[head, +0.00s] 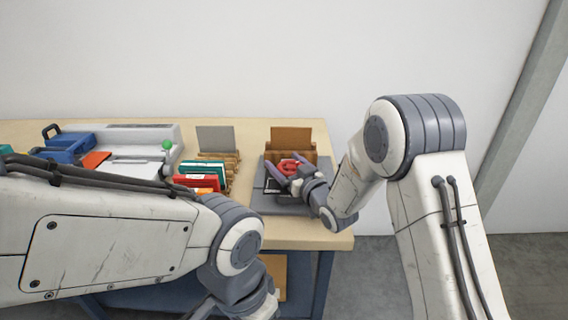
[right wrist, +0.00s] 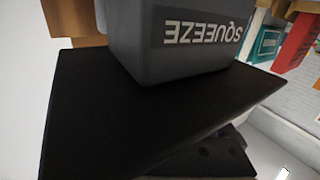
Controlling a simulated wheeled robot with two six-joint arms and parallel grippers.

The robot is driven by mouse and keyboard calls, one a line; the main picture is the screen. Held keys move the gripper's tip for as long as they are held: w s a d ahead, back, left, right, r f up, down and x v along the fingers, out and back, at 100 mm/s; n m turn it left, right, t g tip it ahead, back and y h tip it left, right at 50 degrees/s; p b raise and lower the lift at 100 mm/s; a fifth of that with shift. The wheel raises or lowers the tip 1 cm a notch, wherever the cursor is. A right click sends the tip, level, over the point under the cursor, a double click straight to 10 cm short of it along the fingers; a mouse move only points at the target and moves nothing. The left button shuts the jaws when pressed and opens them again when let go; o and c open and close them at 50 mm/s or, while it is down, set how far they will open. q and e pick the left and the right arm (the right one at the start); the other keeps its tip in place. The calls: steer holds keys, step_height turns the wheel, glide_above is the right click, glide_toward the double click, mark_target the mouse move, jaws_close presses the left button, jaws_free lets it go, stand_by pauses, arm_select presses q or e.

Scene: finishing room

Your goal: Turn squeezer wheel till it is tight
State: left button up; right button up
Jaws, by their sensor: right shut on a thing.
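The red squeezer wheel (head: 289,166) sits on the grey squeezer (head: 262,201) near the right end of the table. My right gripper (head: 284,173) reaches it from the right and is shut on the wheel, with its purple-grey fingers at the rim. In the right wrist view a grey block marked SQUEEZE (right wrist: 190,45) appears upside down above a wide black surface (right wrist: 130,100). The wheel and fingertips cannot be made out there. My left arm crosses the lower left of the head view; its gripper fingers are not visible.
Behind the squeezer stands an open brown box (head: 291,137). To its left are a rack with red and green books (head: 200,180), a grey upright plate (head: 216,138), a white machine with a green knob (head: 167,145) and a blue tool (head: 62,148). The table's right edge is close.

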steer(key=o, duration=1)
steer(key=b+v, duration=0.1)
steer(key=v, duration=0.9)
steer(key=shift+s+d, duration=0.1)
steer(key=shift+s, duration=0.1)
